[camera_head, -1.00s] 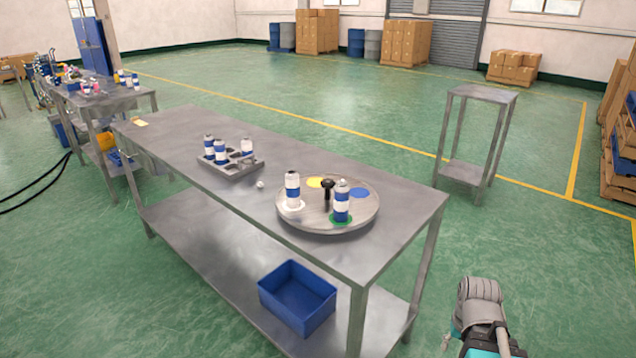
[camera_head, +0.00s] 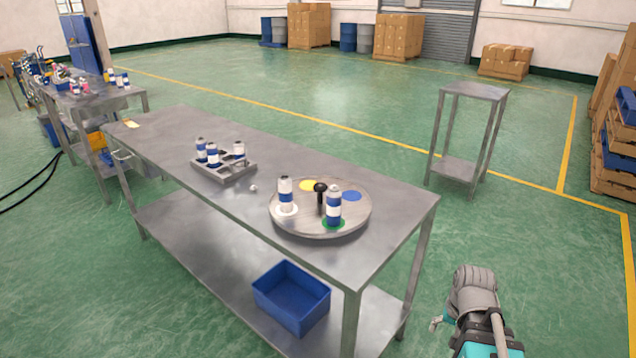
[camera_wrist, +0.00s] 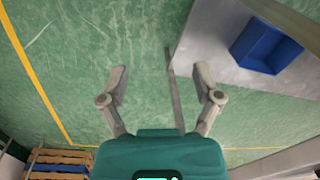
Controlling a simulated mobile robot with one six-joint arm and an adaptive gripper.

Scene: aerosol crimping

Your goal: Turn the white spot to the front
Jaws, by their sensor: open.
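A round grey turntable (camera_head: 310,229) lies on the right end of the metal table. It carries a white spot (camera_head: 286,210) at its left, a yellow spot (camera_head: 307,186) at the back, a blue spot (camera_head: 352,196) at the right and a green spot (camera_head: 333,224) at the front. A black knob (camera_head: 320,188) stands up at its middle. My gripper (camera_wrist: 161,80) is open and empty in the wrist view, over the floor beside the table.
A grey tray (camera_head: 222,175) with several cans sits left of the turntable, with a small white item (camera_head: 253,188) near it. A blue bin (camera_head: 291,297) stands on the lower shelf of the table (camera_head: 160,130). A small metal stand (camera_head: 473,91) is at right, with clear floor between.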

